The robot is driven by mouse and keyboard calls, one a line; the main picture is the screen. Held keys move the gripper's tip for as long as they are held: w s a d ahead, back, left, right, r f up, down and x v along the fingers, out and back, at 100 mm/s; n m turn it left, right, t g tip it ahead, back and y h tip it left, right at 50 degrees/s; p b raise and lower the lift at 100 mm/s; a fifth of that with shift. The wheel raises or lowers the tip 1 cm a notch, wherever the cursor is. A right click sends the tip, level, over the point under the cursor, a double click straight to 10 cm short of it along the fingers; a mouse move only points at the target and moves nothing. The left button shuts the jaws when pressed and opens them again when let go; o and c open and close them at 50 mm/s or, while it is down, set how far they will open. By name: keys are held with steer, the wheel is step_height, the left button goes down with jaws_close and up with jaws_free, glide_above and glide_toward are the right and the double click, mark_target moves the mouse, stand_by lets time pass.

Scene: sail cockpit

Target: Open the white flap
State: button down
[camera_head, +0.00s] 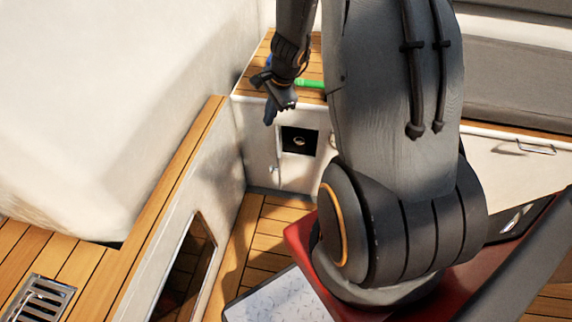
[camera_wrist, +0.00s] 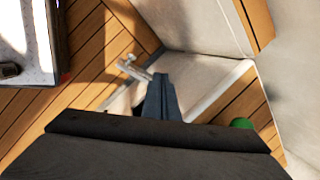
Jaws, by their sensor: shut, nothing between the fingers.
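The white flap (camera_head: 297,172) is on the front of the white locker in the head view, below a wood-topped seat. A dark square opening (camera_head: 300,140) with a small round item in it shows at its upper part. A small metal handle (camera_head: 275,168) stands at its left edge. The handle also shows in the wrist view (camera_wrist: 133,68), just beyond my fingertips. My gripper (camera_head: 270,115) points down in front of the locker, above and left of the opening. Its blue fingers (camera_wrist: 160,90) are shut and empty. I cannot tell whether they touch anything. My arm hides the locker's right part.
A green cylinder (camera_head: 309,83) lies on the wood seat top behind my gripper. A white side wall with a wood-capped edge (camera_head: 175,170) bounds the left. The plank floor (camera_head: 262,225) in front of the locker is narrow. A drain grate (camera_head: 40,298) is at lower left.

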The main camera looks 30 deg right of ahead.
steer(key=s+d+f+m+g+b, duration=0.2)
steer(key=s+d+f+m, duration=0.3)
steer(key=s+d+f, duration=0.35)
steer(key=w+a+f+b, duration=0.3)
steer(key=a+f, duration=0.2)
steer(key=f, duration=0.5)
steer(key=shift+w+a+f+y+b, duration=0.2)
steer(key=shift+w+f+y+b, duration=0.1)
steer(key=shift+f+y+b, duration=0.1)
steer(key=shift+m+t, duration=0.3)
